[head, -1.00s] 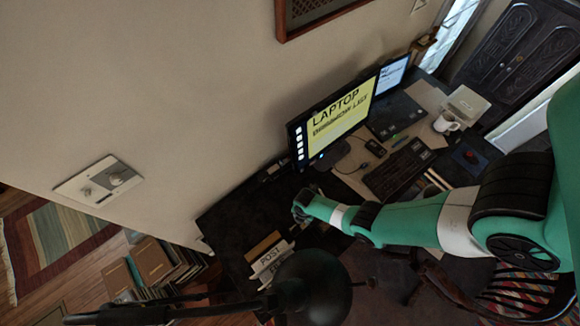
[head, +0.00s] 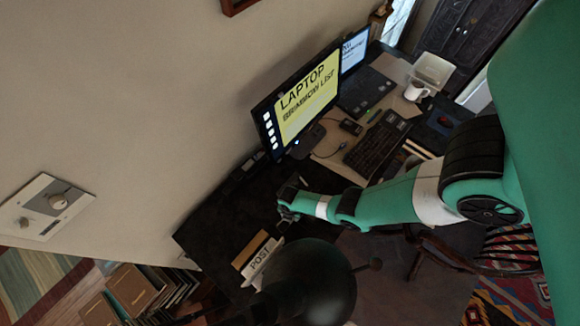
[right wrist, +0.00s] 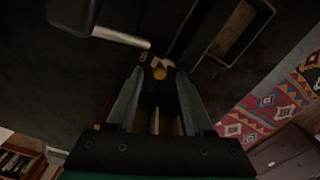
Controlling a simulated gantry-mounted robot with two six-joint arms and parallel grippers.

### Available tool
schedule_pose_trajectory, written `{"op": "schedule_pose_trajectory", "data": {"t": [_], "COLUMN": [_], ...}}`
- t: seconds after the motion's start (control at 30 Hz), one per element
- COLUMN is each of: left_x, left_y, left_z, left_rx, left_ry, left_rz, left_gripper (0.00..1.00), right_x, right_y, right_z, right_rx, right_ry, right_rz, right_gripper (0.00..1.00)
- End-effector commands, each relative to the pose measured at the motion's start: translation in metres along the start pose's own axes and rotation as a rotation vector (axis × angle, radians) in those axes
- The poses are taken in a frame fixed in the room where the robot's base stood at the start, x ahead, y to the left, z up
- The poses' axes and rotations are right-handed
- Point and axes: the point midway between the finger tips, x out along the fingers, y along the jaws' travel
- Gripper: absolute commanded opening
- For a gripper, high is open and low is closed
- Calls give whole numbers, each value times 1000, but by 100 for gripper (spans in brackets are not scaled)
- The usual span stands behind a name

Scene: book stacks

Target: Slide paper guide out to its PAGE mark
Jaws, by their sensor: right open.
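My right arm comes in from the right in the head view, and its gripper (head: 286,207) is over the dark desk, left of the keyboard. In the right wrist view the right gripper (right wrist: 157,78) is open, its two fingers apart with nothing clearly held. I cannot tell which of these is the paper guide, and no PAGE mark is readable. My left gripper is not in view.
A monitor (head: 299,100), laptop (head: 366,90), keyboard (head: 377,148) and white mug (head: 417,91) stand on the desk. A sorter marked POST (head: 262,254) is at the near left. A dark round lamp head (head: 310,283) hides part of the front. A chair is below my arm.

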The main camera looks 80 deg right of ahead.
Motion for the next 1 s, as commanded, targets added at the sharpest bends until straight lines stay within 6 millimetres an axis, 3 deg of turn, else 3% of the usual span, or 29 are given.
{"op": "schedule_pose_trajectory", "data": {"t": [0.07, 0.37, 0.67, 1.0], "left_x": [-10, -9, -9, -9], "left_y": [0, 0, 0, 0], "left_z": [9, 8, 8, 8], "left_rx": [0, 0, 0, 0], "left_ry": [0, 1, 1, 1], "left_rz": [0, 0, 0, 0], "left_gripper": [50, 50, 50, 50], "right_x": [13, 13, 13, 13], "right_y": [0, 0, 0, 0], "right_z": [0, 0, 0, 0], "right_rx": [0, 0, 0, 0], "right_ry": [0, 0, 0, 0], "right_rz": [0, 0, 0, 0], "right_gripper": [52, 52, 2, 0]}}
